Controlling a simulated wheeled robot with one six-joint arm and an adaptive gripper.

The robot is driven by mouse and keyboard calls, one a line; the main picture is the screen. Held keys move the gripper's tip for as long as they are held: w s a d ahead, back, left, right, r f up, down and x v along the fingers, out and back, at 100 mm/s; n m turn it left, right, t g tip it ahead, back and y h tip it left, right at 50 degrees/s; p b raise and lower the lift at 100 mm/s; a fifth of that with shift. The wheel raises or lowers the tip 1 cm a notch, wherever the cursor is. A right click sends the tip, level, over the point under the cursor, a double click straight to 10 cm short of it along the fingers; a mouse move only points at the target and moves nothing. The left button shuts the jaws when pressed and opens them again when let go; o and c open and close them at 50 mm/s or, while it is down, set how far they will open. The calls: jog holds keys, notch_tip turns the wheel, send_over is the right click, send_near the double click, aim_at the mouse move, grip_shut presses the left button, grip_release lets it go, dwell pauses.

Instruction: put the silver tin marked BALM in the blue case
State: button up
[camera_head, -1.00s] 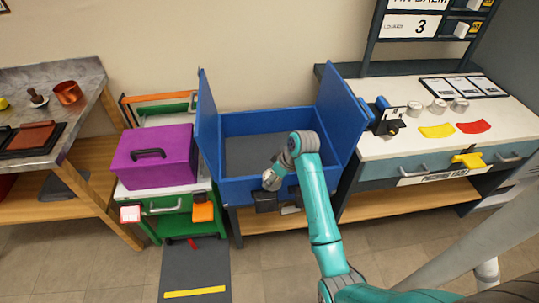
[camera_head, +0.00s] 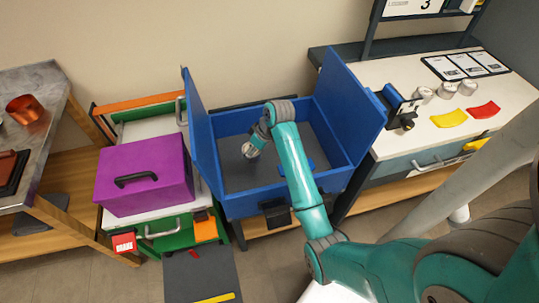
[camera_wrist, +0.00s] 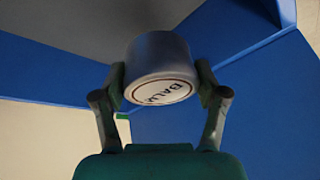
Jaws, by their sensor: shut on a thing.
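The silver tin marked BALM (camera_wrist: 160,55) is held between the two fingers of my gripper (camera_wrist: 161,82) in the wrist view. Its lettered white face is toward the camera. The blue case (camera_head: 240,208) stands open in the head view, with its flaps raised at left and right and a dark grey floor. The end of my arm is over the inside of the case, left of its middle. Blue walls (camera_wrist: 215,110) and a grey surface show around the tin in the wrist view.
A purple box (camera_head: 145,173) with a black handle sits just left of the case. The right bench (camera_head: 400,145) holds several silver tins (camera_head: 446,89), a yellow pad (camera_head: 449,120) and a red pad (camera_head: 484,110). The raised flaps flank the opening.

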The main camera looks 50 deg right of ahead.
jog(key=shift+w+d, duration=0.1)
jog(key=shift+w, duration=0.25)
send_over(251, 179)
jog(key=s, duration=0.1)
notch_tip(251, 179, down, 6)
jog(key=shift+s+d+f, duration=0.1)
jog(key=shift+d+f, duration=0.1)
jog(key=shift+f, duration=2.55)
jog(key=shift+s+d+f, duration=0.1)
jog(key=shift+d+f, duration=0.1)
jog(key=shift+f, duration=2.5)
jog(key=o, duration=1.3)
jog(key=shift+f, duration=0.1)
jog(key=v, duration=1.2)
